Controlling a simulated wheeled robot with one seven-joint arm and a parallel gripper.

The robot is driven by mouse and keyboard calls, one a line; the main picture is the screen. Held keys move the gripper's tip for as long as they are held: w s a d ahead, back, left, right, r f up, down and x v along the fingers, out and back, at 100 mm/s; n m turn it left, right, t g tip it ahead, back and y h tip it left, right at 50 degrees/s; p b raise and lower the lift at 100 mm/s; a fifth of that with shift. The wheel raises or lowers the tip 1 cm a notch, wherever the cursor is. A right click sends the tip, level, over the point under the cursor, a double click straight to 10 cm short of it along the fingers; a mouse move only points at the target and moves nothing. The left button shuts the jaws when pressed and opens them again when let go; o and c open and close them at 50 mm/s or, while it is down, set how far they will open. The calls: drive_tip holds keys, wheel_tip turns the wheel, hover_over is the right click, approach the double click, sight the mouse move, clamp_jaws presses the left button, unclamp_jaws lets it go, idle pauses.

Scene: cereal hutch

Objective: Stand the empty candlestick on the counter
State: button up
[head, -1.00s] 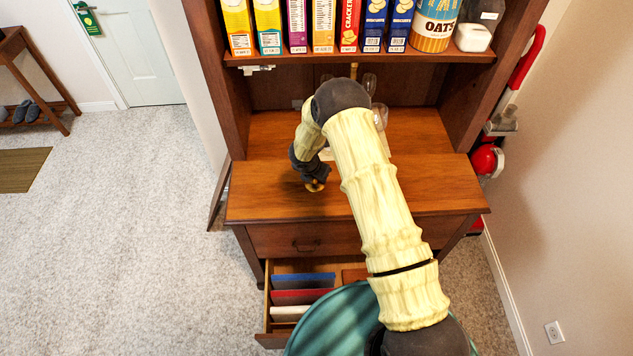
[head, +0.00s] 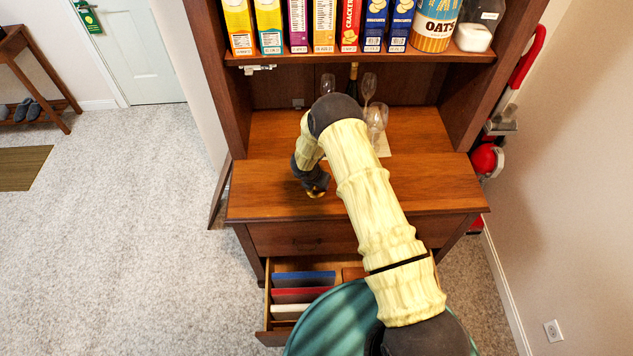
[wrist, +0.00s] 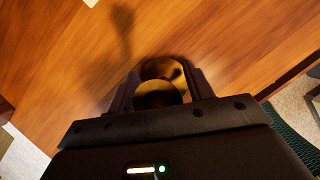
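The candlestick (wrist: 160,69) is brass-coloured and shows end-on between my fingers in the wrist view, as two round gold parts, one in front of the other. In the head view only a small gold bit of it (head: 316,194) shows under my gripper (head: 313,186). My gripper (wrist: 162,88) has a finger on each side of the candlestick and appears shut on it. It is over the front left part of the wooden counter (head: 262,190). Whether the candlestick's base touches the counter is hidden.
Wine glasses (head: 376,118) and a dark bottle (head: 353,80) stand at the back of the counter. A shelf of boxes (head: 323,27) hangs above. An open drawer (head: 303,285) with folders juts out below. The counter's front right is clear.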

drive_tip(key=b+v, duration=0.1)
drive_tip(key=v, duration=1.1)
drive_tip(key=shift+b, duration=0.3)
drive_tip(key=shift+w+r, duration=0.1)
idle(0.3)
drive_tip(key=s+d+r+m+g, duration=0.1)
drive_tip(key=s+d+r+m, duration=0.4)
drive_tip(key=r+m, duration=0.3)
drive_tip(key=s+d+r+m+g, duration=0.1)
drive_tip(key=s+d+r+m, duration=0.5)
drive_tip(key=r+m, duration=0.15)
drive_tip(key=s+d+r+m+y, duration=0.1)
drive_tip(key=s+r+m, duration=0.2)
drive_tip(key=s+m, duration=0.3)
drive_tip(key=s+d+r+m+y, duration=0.1)
drive_tip(key=s+d+r+m, duration=0.1)
drive_tip(key=s+m, duration=0.5)
drive_tip(key=shift+s+d+r+m+t, duration=0.2)
drive_tip(key=shift+d+r+m+t, duration=0.1)
drive_tip(key=shift+r+m, duration=0.45)
